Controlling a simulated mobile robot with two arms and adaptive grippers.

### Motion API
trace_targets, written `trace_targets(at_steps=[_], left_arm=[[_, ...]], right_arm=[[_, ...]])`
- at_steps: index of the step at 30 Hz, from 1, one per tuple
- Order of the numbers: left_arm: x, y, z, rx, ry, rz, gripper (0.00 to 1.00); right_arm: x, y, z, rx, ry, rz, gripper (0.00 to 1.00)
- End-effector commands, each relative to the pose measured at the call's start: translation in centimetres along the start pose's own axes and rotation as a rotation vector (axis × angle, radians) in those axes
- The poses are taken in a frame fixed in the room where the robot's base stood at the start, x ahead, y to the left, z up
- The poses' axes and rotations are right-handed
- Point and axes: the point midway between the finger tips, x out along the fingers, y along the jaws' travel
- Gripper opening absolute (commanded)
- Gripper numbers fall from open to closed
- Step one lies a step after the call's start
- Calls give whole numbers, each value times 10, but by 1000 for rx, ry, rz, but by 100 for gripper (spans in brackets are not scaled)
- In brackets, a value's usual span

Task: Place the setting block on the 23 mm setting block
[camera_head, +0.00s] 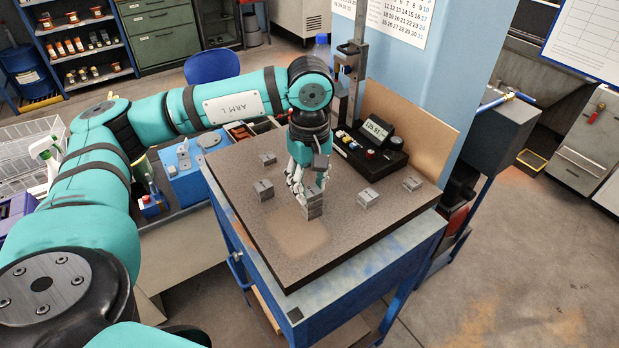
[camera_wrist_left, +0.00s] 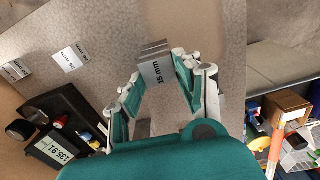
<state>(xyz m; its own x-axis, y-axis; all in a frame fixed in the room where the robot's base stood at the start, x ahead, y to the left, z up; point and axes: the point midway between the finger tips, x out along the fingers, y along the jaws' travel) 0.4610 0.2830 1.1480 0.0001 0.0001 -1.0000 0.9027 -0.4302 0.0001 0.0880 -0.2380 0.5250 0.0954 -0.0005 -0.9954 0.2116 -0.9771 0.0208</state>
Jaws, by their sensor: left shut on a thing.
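My left gripper (camera_head: 306,188) is over the dark granite plate (camera_head: 270,215), with its fingers closed on a grey metal setting block (camera_head: 313,206). In the left wrist view the held block (camera_wrist_left: 156,70) has a label that seems to read 35 mm, between the fingertips of the gripper (camera_wrist_left: 158,82). I cannot tell whether its lower end touches anything. Other grey blocks stand apart on the plate: one at back left (camera_head: 267,158), one at left (camera_head: 263,190), one right of the gripper (camera_head: 368,193) and one at far right (camera_head: 412,183). I cannot read which is 23 mm. My right gripper is out of view.
A black gauge unit with a lit display (camera_head: 377,130) stands at the plate's back edge beside a vertical metal column (camera_head: 355,80). A tan panel (camera_head: 425,125) rises behind it. The plate's front part is clear. A blue box (camera_head: 188,180) stands left of the plate.

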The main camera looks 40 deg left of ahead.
Motion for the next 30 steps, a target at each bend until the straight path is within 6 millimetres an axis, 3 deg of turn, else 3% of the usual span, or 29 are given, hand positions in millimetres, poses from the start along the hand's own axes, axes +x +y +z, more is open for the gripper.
trace_targets(at_steps=[9,10,15,26,30], left_arm=[[5,0,0,0,0,1,0],[4,0,0,0,0,1,36],[3,0,0,0,0,0,57],[-4,0,0,0,0,1,57],[-20,2,0,0,1,7,57]], right_arm=[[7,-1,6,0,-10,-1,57],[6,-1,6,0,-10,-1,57],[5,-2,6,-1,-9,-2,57],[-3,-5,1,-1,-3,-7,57],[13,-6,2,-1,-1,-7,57]])
